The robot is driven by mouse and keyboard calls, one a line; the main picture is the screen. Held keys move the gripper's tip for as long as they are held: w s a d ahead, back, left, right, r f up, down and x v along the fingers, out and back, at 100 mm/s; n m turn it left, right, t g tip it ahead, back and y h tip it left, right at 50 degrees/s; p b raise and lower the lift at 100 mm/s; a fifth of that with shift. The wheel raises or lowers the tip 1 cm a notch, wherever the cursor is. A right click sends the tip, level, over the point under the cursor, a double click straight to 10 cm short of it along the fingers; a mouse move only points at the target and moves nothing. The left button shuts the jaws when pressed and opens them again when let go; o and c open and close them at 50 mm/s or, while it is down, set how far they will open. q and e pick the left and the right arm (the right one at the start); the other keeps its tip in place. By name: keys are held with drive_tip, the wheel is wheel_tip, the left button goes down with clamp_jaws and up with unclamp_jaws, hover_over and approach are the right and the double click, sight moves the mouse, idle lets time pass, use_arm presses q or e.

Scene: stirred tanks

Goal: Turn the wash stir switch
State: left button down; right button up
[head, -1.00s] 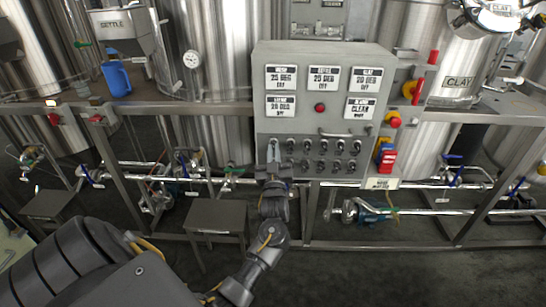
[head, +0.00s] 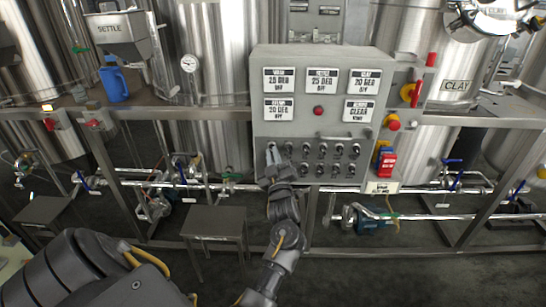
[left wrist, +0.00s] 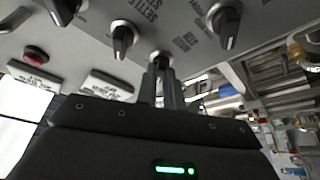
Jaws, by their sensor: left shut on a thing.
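The grey control panel (head: 380,70) stands ahead, with two rows of dark switches on its lower part. My left gripper (head: 272,155) is at the left end of the upper row and hides the switch there. In the left wrist view, the panel appears upside down. The closed fingers (left wrist: 162,85) meet a knob, the wash stir switch (left wrist: 160,58), at its shaft. Its pointer is mostly hidden by the fingers, and its label is not clearly readable. Neighbouring knobs (left wrist: 122,38) stand free beside it. My right gripper is not in view.
A red button (head: 318,111) and a handle bar (head: 345,135) are close by on the panel. Pipes run below; a small grey table (head: 215,222) stands at lower left.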

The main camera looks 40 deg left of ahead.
use_arm(q)
drive_tip(key=c, duration=1.5)
unclamp_jaws()
drive_tip(key=s+d+f+m+t+h+p, duration=0.25)
drive_tip(key=s+m+h, duration=0.2)
drive_tip(key=m, duration=0.45)
drive_tip(key=s+d+f+m+t+h+p, duration=0.1)
drive_tip(key=s+f+m+t+h, duration=0.15)
drive_tip(key=s+m, duration=0.5)
drive_tip(key=shift+s+d+f+m+g+h+p, duration=0.2)
drive_tip(key=shift+d+f+m+g+h+p, duration=0.65)
drive_tip(key=shift+f, duration=3.2)
drive_tip(key=shift+s+d+f+m+g+h+p, duration=0.3)
drive_tip(key=shift+d+f+g+h, duration=0.6)
drive_tip(key=shift+f, duration=3.15)
drive_tip(key=shift+s+d+f+m+g+h+p, duration=0.15)
drive_tip(key=shift+d+f+m+g+h+p, duration=0.65)
drive_tip(key=shift+f, duration=3.25)
